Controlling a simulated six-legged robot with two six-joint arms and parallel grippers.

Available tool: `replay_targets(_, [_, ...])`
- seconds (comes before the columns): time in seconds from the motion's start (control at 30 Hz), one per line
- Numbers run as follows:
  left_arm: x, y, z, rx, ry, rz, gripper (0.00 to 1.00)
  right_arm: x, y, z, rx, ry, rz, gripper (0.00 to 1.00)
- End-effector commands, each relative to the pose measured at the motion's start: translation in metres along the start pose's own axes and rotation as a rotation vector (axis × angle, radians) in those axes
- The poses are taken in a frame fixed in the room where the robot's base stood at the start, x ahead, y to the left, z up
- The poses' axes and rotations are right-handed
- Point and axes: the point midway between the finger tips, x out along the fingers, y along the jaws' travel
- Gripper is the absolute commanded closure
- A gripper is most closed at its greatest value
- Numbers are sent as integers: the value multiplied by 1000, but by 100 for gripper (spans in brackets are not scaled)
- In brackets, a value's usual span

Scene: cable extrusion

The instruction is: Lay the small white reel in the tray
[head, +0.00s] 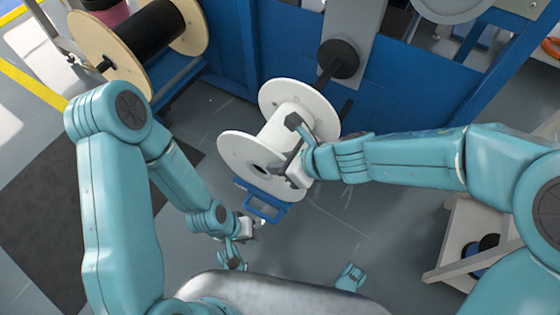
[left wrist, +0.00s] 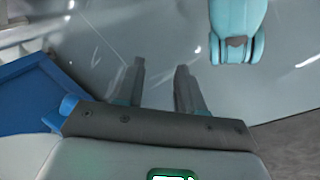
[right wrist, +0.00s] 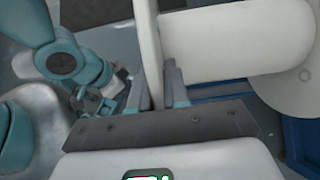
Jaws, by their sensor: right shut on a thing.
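The white reel (head: 286,128) is in the middle of the head view, tilted, with its two round flanges and a white core. My right gripper (head: 290,165) is shut on the near flange; in the right wrist view the flange (right wrist: 148,50) runs between its fingers. A blue frame with openings (head: 265,208), perhaps the tray, shows just below the near flange, partly hidden by it. I cannot tell whether the reel touches it. My left gripper (head: 252,226) is low beside the blue frame; in the left wrist view its fingers (left wrist: 160,85) are apart and empty.
A wooden reel (head: 140,45) with black cable stands at the upper left. A blue machine (head: 420,85) with a dark round hub (head: 338,59) is behind the white reel. A pale shelf (head: 460,240) stands at the right. Grey floor shows around the blue frame.

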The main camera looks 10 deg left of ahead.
Motion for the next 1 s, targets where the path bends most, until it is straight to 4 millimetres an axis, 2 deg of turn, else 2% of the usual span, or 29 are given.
replay_targets(0.83, [6, -2, 0, 0, -1, 0, 62, 6, 0, -6, 1, 4, 1, 100])
replay_targets(0.87, [6, -2, 0, 0, -1, 0, 62, 6, 0, -6, 2, 4, 1, 78])
replay_targets(0.93, [6, -2, 0, 0, -1, 0, 62, 6, 0, -6, 2, 4, 1, 55])
replay_targets(1.0, [6, -2, 0, 0, -1, 0, 62, 5, 0, -6, 1, 3, 1, 55])
